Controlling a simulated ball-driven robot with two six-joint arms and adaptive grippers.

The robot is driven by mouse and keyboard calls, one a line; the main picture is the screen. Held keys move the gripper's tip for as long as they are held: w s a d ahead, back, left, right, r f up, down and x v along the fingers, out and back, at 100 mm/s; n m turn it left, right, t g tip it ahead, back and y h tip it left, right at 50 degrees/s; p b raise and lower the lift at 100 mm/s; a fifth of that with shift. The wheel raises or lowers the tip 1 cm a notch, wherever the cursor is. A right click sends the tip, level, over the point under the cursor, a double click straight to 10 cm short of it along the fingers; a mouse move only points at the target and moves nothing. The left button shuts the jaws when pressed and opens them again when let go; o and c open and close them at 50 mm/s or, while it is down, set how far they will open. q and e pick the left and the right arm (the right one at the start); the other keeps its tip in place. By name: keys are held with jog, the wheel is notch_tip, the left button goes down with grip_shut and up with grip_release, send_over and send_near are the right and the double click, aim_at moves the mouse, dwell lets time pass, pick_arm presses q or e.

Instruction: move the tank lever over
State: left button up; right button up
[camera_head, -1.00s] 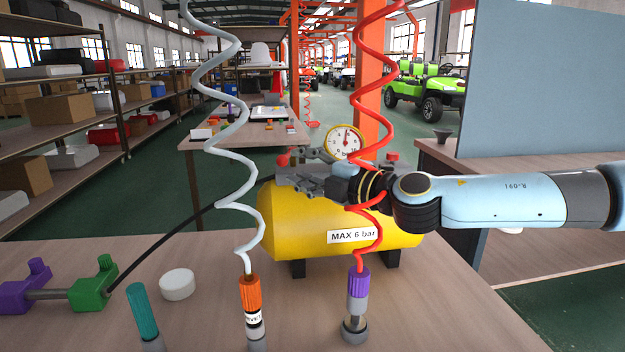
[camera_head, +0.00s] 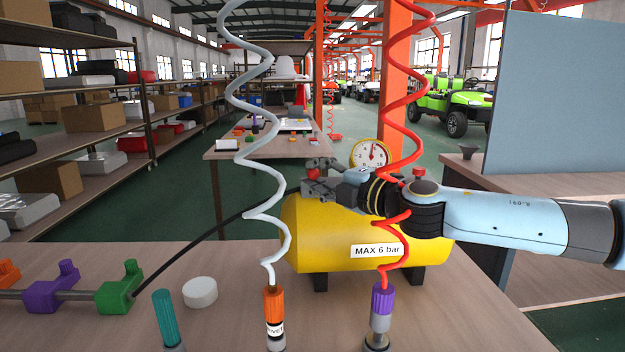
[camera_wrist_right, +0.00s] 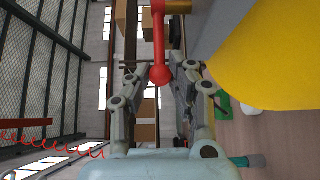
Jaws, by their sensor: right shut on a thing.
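The yellow tank (camera_head: 330,240) lies on the workbench with a "MAX 6 bar" label on its front. The red tank lever's knob (camera_head: 312,173) is above the tank's left end. In the right wrist view the lever (camera_wrist_right: 158,45) is a red rod ending in a ball. My right gripper (camera_head: 320,180) reaches across the tank top from the right. Its fingers, also in the right wrist view (camera_wrist_right: 163,78), are shut on the lever, one on each side of the ball end. The lever's base is hidden in the head view. My left gripper is not in view.
A round gauge (camera_head: 370,155) stands behind my right wrist. A red coiled hose (camera_head: 395,140) passes close by that wrist, and a grey coiled hose (camera_head: 245,150) hangs left of the tank. A white disc (camera_head: 200,292) and a green clamp (camera_head: 120,290) are on the bench at left.

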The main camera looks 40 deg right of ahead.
jog(key=shift+s+d+f+b, duration=0.15)
jog(key=shift+s+d+b, duration=0.2)
jog(key=shift+s+b, duration=0.1)
jog(key=shift+s+d+p, duration=0.25)
jog(key=shift+p, duration=0.15)
jog(key=o, duration=0.9)
jog(key=shift+d, duration=0.1)
jog(key=shift+o, duration=0.2)
